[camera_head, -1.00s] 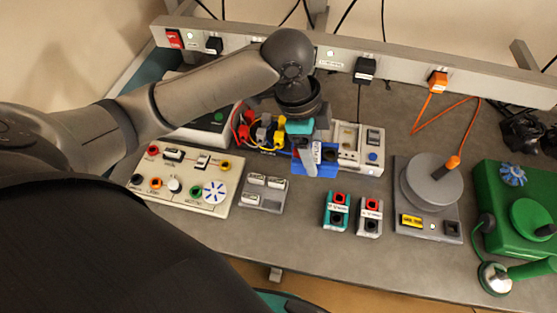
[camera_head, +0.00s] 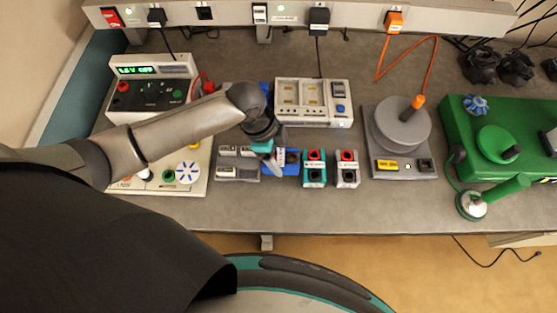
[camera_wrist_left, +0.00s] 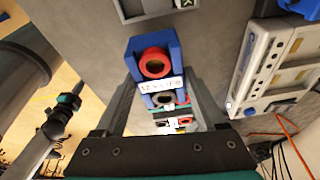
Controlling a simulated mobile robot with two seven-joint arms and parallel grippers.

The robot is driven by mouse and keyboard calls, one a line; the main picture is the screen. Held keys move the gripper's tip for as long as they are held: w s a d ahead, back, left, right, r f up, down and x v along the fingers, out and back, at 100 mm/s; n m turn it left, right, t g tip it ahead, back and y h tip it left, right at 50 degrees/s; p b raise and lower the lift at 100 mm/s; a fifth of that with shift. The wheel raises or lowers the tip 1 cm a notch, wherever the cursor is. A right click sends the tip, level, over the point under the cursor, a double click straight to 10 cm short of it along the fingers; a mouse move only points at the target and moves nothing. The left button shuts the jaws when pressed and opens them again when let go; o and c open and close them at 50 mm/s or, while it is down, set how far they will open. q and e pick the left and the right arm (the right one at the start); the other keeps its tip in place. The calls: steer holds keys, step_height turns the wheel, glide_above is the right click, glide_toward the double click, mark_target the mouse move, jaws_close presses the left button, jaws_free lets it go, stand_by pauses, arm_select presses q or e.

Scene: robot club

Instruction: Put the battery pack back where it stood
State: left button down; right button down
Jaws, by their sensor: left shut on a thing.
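My left gripper (camera_head: 277,160) is shut on the blue battery pack (camera_head: 292,162), which is partly hidden by the gripper in the head view. In the left wrist view, the blue pack (camera_wrist_left: 152,62) shows a red round socket and a white label between the two fingers. A teal pack (camera_head: 314,168) stands just right of it, with a grey pack (camera_head: 346,169) beyond. Both have a red and a black socket. I cannot tell whether the blue pack touches the bench. My right gripper is not in view.
A grey tray with white blocks (camera_head: 238,174) lies close left of the gripper. A charger (camera_head: 314,118) stands behind the packs. A grey turntable (camera_head: 402,125) and a green machine (camera_head: 500,165) stand right. The bench front strip is clear.

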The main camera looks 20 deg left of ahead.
mark_target(276, 159)
arm_select(q)
step_height(276, 159, down, 3)
steer(key=shift+f, duration=0.1)
steer(key=shift+f, duration=0.1)
jaws_free()
stand_by(0.3)
steer(key=p+v, duration=0.1)
steer(key=v, duration=1.1)
steer(key=shift+s, duration=0.1)
